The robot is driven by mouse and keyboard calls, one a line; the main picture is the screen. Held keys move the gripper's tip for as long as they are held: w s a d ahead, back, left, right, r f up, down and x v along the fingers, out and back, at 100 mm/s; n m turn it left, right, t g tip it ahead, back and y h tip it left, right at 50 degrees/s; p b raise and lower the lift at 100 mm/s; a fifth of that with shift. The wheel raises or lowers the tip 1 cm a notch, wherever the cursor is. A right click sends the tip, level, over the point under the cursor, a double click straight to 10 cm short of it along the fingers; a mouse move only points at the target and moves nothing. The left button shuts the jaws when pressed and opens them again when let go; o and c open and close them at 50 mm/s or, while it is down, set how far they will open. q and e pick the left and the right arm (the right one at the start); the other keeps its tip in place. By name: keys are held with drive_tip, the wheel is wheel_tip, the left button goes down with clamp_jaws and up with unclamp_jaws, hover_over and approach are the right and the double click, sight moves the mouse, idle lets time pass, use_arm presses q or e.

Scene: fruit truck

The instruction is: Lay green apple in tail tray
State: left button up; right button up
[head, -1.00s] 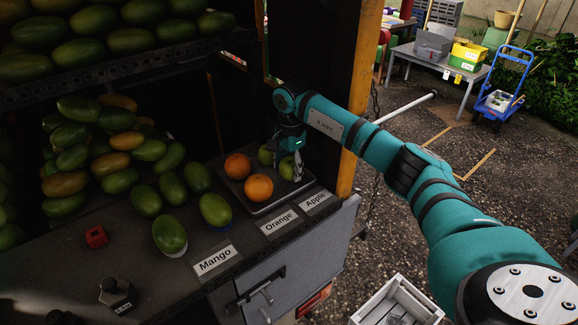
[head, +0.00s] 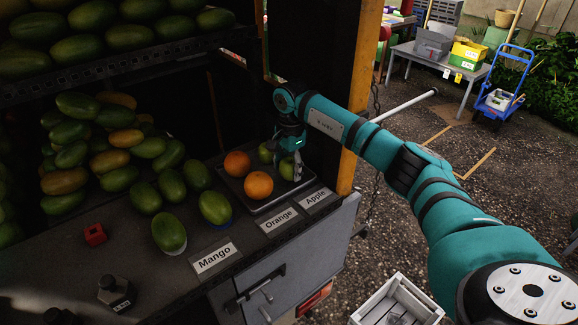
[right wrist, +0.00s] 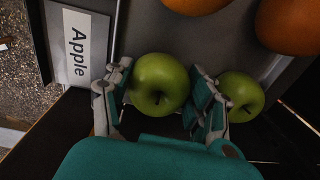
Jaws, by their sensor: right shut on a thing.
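My right gripper (head: 288,166) is at the right end of the fruit counter, pointing down. In the right wrist view it (right wrist: 160,88) is shut on a green apple (right wrist: 160,85), with one finger on each side. The held apple (head: 287,170) is partly covered by the fingers in the head view. A second green apple (right wrist: 243,93) lies just beyond the right finger. A shallow grey tray (head: 273,205) lies under the apples and two oranges (head: 237,164) (head: 259,185). I cannot tell whether the held apple touches it. My left gripper is not in view.
A dark post (head: 315,90) with a yellow edge stands close behind my right arm. Mango, Orange and Apple labels (head: 318,199) line the counter edge. Several mangoes (head: 170,232) lie left. A pale crate (head: 395,298) is below, at the bottom of the picture.

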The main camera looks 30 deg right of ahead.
drive_tip(key=shift+f+b, duration=0.45)
drive_tip(key=shift+f, duration=0.15)
idle(0.8)
drive_tip(key=o, duration=1.3)
drive_tip(key=shift+o, duration=0.2)
drive_tip(key=shift+r, duration=0.15)
drive_tip(key=shift+r+p, duration=1.6)
drive_tip(key=shift+r, duration=2.2)
